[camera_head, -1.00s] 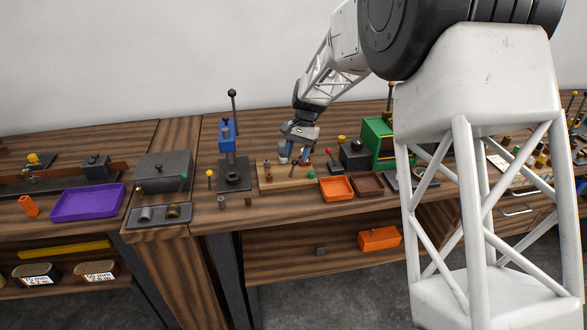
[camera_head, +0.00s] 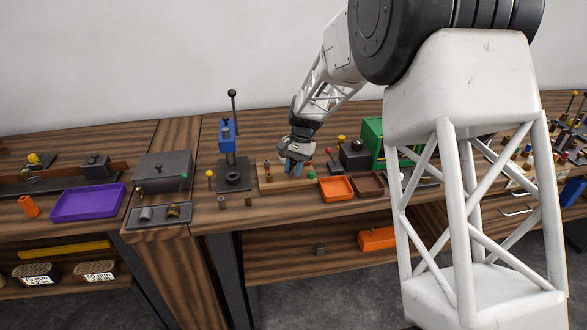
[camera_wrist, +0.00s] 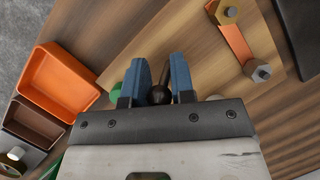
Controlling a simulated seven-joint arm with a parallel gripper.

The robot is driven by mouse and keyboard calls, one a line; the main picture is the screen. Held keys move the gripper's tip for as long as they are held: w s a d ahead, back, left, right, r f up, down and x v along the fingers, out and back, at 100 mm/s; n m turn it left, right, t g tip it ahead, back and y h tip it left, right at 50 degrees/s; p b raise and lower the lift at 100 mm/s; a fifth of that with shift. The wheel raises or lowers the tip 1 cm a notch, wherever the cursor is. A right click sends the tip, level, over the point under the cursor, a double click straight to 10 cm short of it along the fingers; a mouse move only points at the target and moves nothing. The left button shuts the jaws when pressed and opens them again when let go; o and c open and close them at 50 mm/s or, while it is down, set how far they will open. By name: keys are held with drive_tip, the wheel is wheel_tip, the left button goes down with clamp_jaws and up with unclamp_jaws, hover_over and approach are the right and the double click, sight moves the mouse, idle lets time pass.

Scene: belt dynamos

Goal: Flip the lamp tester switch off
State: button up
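The lamp tester is a light wooden board (camera_head: 272,179) on the bench, with a green lamp (camera_head: 311,174) at its right end. In the wrist view the board (camera_wrist: 205,50) carries an orange strip (camera_wrist: 235,43) between metal terminals. A dark lever, seemingly the switch (camera_wrist: 159,93), shows between my fingers. My gripper (camera_head: 294,166) points down over the board's middle. In the wrist view its blue fingers (camera_wrist: 162,72) stand partly apart on either side of the lever. Contact with it is unclear. The green lamp (camera_wrist: 116,92) is partly hidden by the left finger.
An orange tray (camera_head: 337,188) and a brown tray (camera_head: 369,185) sit right of the board. A blue press (camera_head: 229,150) with a tall lever stands to its left. A dark box with a yellow knob (camera_head: 354,152) stands behind right. Small cylinders (camera_head: 248,201) stand in front.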

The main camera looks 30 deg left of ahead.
clamp_jaws()
drive_tip(key=shift+w+d+f+g+y, duration=0.1)
drive_tip(key=shift+w+d+g+y, duration=0.15)
drive_tip(key=shift+g+y, duration=0.4)
drive_tip(key=o, duration=0.5)
unclamp_jaws()
drive_tip(key=v, duration=0.7)
drive_tip(key=shift+w+r, duration=0.15)
drive_tip(key=shift+r, duration=0.2)
